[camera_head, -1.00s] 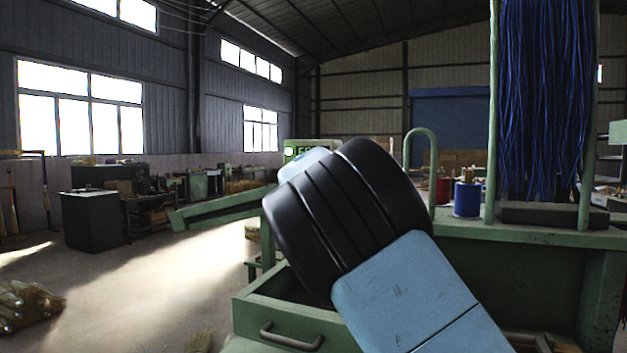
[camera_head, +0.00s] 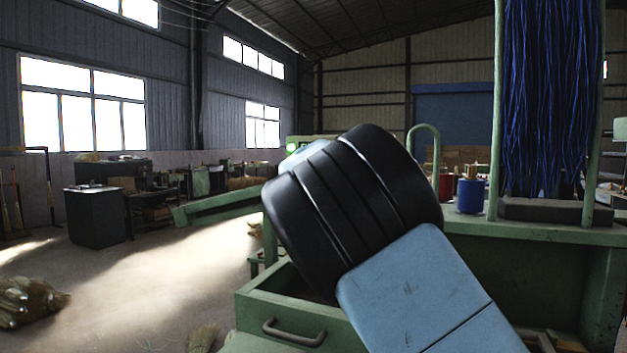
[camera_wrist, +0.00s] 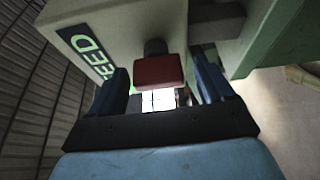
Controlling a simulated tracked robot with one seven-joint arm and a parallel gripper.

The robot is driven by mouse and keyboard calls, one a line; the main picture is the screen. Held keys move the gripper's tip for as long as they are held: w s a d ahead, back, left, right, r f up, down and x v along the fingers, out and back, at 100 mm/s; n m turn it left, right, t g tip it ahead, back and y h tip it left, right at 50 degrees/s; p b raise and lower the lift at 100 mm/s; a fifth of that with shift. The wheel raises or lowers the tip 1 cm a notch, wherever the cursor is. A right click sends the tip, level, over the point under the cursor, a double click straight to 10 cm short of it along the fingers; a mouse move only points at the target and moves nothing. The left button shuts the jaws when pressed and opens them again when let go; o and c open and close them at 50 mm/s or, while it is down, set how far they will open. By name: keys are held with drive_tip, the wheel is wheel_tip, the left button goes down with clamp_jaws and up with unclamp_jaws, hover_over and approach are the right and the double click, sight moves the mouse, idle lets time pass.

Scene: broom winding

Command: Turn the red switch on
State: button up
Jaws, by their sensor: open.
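In the wrist view, the red switch (camera_wrist: 160,72) is a block on a dark round stem under a pale box (camera_wrist: 115,35) lettered "FEED". My gripper (camera_wrist: 162,85) is open, with one dark blue finger on each side of the switch. The switch appears between the fingers, and I cannot tell whether either finger touches it. In the head view, my arm hides the gripper and the switch. Only a bit of the green-fronted box (camera_head: 296,142) shows above my arm.
A green machine frame with an open drawer (camera_head: 290,325) stands below my arm. Blue bristles (camera_head: 545,90) hang at the right, beside blue (camera_head: 469,196) and red (camera_head: 446,186) spools. Open floor (camera_head: 150,280) lies to the left.

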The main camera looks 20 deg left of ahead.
drive_tip(key=v, duration=1.2)
drive_tip(key=shift+s, duration=0.2)
drive_tip(key=shift+d, duration=0.1)
drive_tip(key=w+d+f+m+g+h, duration=0.15)
drive_tip(key=d+f+m+g, duration=0.45)
drive_tip(key=d, duration=0.9)
drive_tip(key=w+d+f+m+g+h, duration=0.15)
drive_tip(key=d+f+m, duration=0.4)
drive_tip(key=d, duration=0.85)
drive_tip(key=s+d+f+m+g+y, duration=0.15)
drive_tip(key=s+d+m, duration=0.25)
drive_tip(key=s+d, duration=1.1)
drive_tip(key=s+d+f+m+g+h, duration=0.1)
drive_tip(key=s+d+f+m+h, duration=0.1)
drive_tip(key=s, duration=0.9)
drive_tip(key=s+d+f+m+g+h, duration=0.1)
drive_tip(key=s+d+m, duration=0.3)
drive_tip(key=s, duration=0.8)
drive_tip(key=shift+s+d+f+g+h, duration=0.2)
drive_tip(key=shift+s+f+g+h, duration=0.15)
drive_tip(key=shift+h, duration=0.2)
